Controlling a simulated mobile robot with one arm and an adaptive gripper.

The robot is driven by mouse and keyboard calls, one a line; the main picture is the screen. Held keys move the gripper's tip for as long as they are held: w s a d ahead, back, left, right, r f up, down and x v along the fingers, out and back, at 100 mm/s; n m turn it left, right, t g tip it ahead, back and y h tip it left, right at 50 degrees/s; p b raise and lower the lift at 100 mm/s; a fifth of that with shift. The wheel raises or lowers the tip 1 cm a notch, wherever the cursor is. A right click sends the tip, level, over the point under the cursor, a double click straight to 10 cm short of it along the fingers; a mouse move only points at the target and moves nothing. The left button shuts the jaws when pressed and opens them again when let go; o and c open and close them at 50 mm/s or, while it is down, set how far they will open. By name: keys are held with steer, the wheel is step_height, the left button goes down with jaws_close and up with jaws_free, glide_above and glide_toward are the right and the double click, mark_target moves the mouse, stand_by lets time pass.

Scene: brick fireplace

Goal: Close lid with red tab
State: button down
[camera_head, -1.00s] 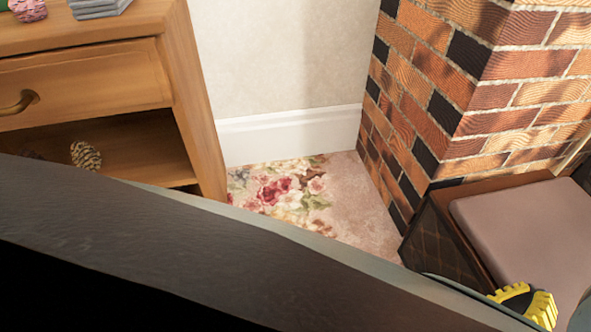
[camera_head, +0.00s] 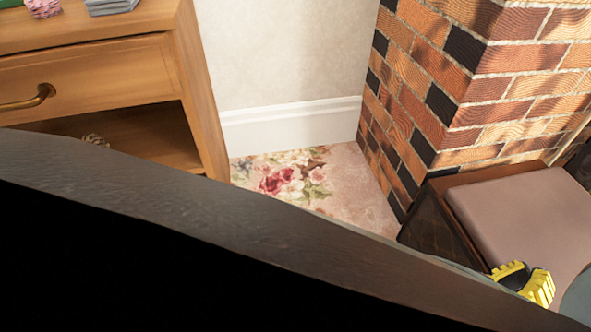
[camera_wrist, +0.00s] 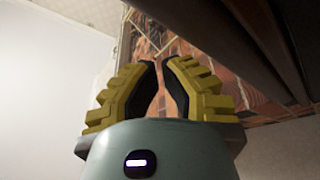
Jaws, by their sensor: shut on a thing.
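My gripper (camera_head: 525,283), with yellow ribbed fingers and black pads, shows at the lower right of the head view, in front of a dark open-looking box (camera_head: 441,226) with a pinkish flat panel (camera_head: 520,215). In the wrist view my gripper (camera_wrist: 163,62) has its fingertips close together. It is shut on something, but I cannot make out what. A large dark brown slab (camera_head: 200,195), perhaps a lid, crosses the lower head view close to the camera. A dark panel edge (camera_wrist: 235,45) runs right of the fingers in the wrist view. No red tab shows.
A wooden cabinet (camera_head: 200,100) with a drawer (camera_head: 85,78) stands at the left. A brick column (camera_head: 430,80) rises behind the box. A patch of floral carpet (camera_head: 285,180) between them is clear.

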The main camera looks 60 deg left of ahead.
step_height(320, 180, up, 2)
steer(key=shift+r+p, duration=0.15)
steer(key=shift+p, duration=0.2)
steer(key=s+a+f+p, duration=0.3)
steer(key=s+a, duration=0.1)
steer(key=s, duration=0.4)
steer(key=shift+s, duration=0.35)
steer(key=shift+t, duration=0.3)
